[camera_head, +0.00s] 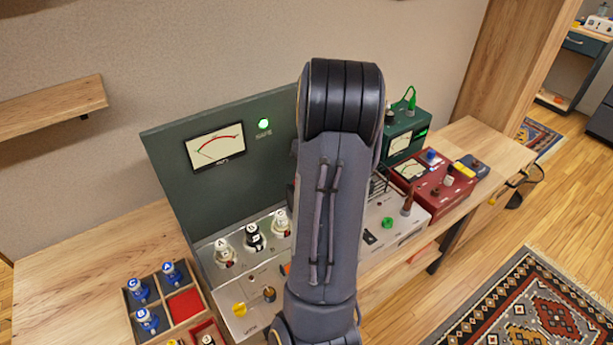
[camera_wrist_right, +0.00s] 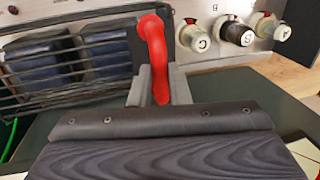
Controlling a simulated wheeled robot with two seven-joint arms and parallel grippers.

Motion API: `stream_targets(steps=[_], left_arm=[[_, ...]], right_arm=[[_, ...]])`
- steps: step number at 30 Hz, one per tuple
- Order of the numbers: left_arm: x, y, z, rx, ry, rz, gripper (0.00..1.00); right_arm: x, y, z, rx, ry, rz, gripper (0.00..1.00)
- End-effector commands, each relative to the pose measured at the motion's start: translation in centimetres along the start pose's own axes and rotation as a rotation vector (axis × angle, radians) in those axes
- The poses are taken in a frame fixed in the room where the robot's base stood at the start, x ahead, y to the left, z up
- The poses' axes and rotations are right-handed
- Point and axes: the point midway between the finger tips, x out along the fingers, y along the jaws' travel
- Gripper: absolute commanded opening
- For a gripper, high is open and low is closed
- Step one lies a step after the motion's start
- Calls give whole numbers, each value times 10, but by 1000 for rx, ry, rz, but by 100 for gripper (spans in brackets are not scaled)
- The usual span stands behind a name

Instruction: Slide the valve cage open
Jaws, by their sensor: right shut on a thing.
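The valve cage (camera_wrist_right: 75,65) is a frame of thin dark bars at the left of the right wrist view, in front of dark blocks. A curved red handle (camera_wrist_right: 154,50) stands at its right end. My right gripper (camera_wrist_right: 152,88) is shut on the red handle, whose upper part sticks out past the grey fingers. In the head view my right arm hides the handle, the gripper and most of the cage; only a few bars (camera_head: 379,185) show to the right of the arm. My left gripper is not in view.
Several labelled valves (camera_head: 254,237) stand on the metal chassis left of my arm. A dark green panel with a meter (camera_head: 215,147) rises behind. A divided wooden tray (camera_head: 192,333) holds blue-based valves at front left. Red and green instruments (camera_head: 434,183) stand to the right.

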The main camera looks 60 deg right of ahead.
Motion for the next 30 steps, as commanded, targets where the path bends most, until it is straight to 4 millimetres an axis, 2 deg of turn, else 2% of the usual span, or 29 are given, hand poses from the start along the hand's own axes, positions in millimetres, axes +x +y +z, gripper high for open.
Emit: stream_targets(steps=[4, 5, 9, 17, 20, 30], left_arm=[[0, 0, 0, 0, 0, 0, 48], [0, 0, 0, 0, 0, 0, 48], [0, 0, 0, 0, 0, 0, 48], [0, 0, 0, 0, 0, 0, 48], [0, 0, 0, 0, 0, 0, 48], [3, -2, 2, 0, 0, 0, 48]], right_arm=[[0, 0, 0, 0, 1, 1, 0], [0, 0, 0, 0, 1, 1, 20], [0, 0, 0, 0, 1, 1, 38], [0, 0, 0, 0, 1, 1, 38], [-6, 0, -1, -1, 3, 2, 38], [-60, 0, -1, 0, 4, 3, 38]])
